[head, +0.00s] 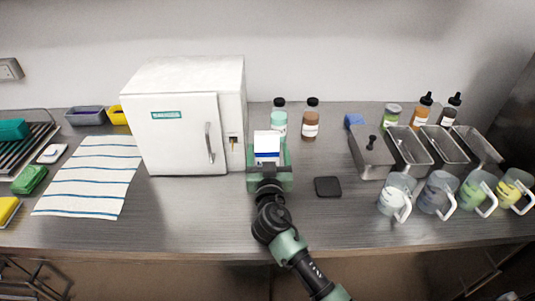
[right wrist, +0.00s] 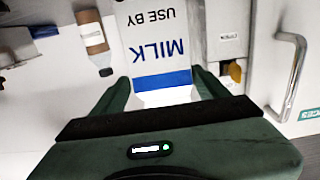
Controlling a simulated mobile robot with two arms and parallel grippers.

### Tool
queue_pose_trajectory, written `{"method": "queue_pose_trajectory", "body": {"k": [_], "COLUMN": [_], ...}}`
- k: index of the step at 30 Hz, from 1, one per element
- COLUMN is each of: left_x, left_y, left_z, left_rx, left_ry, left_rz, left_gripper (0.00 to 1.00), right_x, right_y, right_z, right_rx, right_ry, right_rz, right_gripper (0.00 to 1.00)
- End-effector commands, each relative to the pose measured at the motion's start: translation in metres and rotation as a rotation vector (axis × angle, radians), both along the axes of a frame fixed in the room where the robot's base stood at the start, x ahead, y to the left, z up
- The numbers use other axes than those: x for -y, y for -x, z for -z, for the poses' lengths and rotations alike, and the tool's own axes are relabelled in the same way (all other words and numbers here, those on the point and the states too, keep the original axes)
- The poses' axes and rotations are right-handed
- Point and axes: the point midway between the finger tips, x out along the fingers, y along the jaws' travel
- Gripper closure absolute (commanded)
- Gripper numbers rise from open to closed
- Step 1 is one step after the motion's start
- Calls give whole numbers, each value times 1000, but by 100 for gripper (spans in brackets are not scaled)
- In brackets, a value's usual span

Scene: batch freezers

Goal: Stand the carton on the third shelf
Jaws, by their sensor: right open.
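The white milk carton (head: 267,139) with a blue band stands on the counter, right of the freezer. In the right wrist view the carton (right wrist: 160,45) appears upside down, with "MILK" and "USE BY" readable. My right gripper (head: 268,160) is open, with one green finger on each side of the carton. The fingers (right wrist: 165,88) show beside its lower part in the right wrist view; I cannot tell whether they touch it. The white freezer (head: 175,130) has its door shut, so any shelves inside are hidden. My left gripper is not in view.
Two bottles, teal (head: 280,122) and brown (head: 311,122), stand behind the carton. A black coaster (head: 328,187) lies to the right, before metal pans (head: 372,158) and several pitchers (head: 440,190). A striped towel (head: 92,178) lies left. The front counter strip is clear.

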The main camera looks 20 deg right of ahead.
Motion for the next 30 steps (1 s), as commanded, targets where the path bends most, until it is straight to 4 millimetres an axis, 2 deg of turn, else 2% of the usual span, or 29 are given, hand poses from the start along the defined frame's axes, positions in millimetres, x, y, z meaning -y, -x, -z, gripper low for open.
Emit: {"method": "queue_pose_trajectory", "body": {"k": [7,12,15,25,26,30], "left_x": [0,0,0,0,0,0], "left_y": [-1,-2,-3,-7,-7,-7], "left_z": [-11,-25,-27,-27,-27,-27], "left_rx": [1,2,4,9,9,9], "left_ry": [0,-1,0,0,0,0], "left_rz": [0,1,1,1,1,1], "left_gripper": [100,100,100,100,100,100], "right_x": [4,9,12,14,14,14], "right_y": [-19,-42,-54,-60,-60,-60], "right_z": [-3,-4,-2,1,1,1], "right_rx": [1,-1,-1,1,1,1], "right_ry": [1,3,2,-2,-2,-2], "right_rz": [1,1,1,0,0,0], "right_gripper": [25,25,25,25,31,70]}}
